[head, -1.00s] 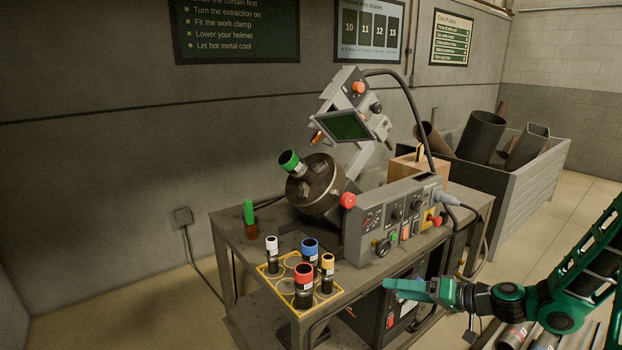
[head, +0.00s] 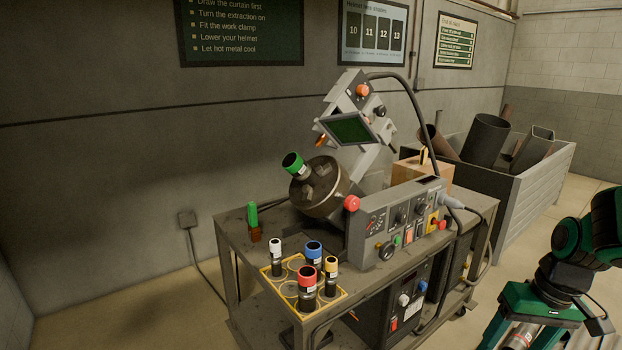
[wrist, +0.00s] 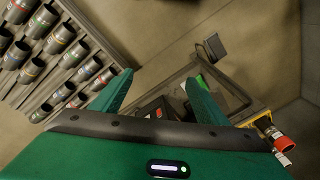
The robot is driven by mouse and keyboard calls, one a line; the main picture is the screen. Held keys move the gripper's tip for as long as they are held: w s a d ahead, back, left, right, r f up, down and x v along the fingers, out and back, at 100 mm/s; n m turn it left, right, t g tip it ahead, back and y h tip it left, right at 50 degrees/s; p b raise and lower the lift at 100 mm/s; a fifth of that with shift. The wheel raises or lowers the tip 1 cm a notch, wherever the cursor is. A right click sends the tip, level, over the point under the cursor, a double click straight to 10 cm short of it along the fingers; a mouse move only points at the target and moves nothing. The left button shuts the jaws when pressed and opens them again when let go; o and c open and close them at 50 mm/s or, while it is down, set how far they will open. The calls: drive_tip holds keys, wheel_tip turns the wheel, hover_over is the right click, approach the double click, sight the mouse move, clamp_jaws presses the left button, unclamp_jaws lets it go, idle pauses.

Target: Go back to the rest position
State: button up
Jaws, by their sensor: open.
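My gripper (wrist: 160,86) is open and empty in the wrist view, with two green fingers apart and nothing between them. Beyond it the welding bench (wrist: 232,82) shows at an angle, some way off. In the head view my green arm (head: 585,250) is at the lower right, clear of the bench (head: 228,240). The fingertips cannot be made out there.
A yellow-edged tray (head: 341,297) holds several cylinders, among them a red-topped one (head: 307,285). A round fixture (head: 318,190) holds a green-topped cylinder (head: 294,166). A scrap bin (head: 535,190) stands behind right. A rack of cylinders (wrist: 45,60) shows in the wrist view.

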drive_tip(key=s+d+r+m, duration=0.1)
drive_tip(key=s+r+m, duration=0.1)
drive_tip(key=s, duration=0.4)
drive_tip(key=s+d+r+m+h, duration=0.1)
drive_tip(key=s+r+m, duration=0.1)
drive_tip(key=s+r, duration=0.2)
drive_tip(key=s, duration=0.2)
drive_tip(key=shift+s+d+r+m+g, duration=0.3)
drive_tip(key=shift+s+d+m+g, duration=0.05)
drive_tip(key=shift+s+m+g, duration=0.05)
drive_tip(key=shift+w+f, duration=0.25)
drive_tip(key=shift+w, duration=0.4)
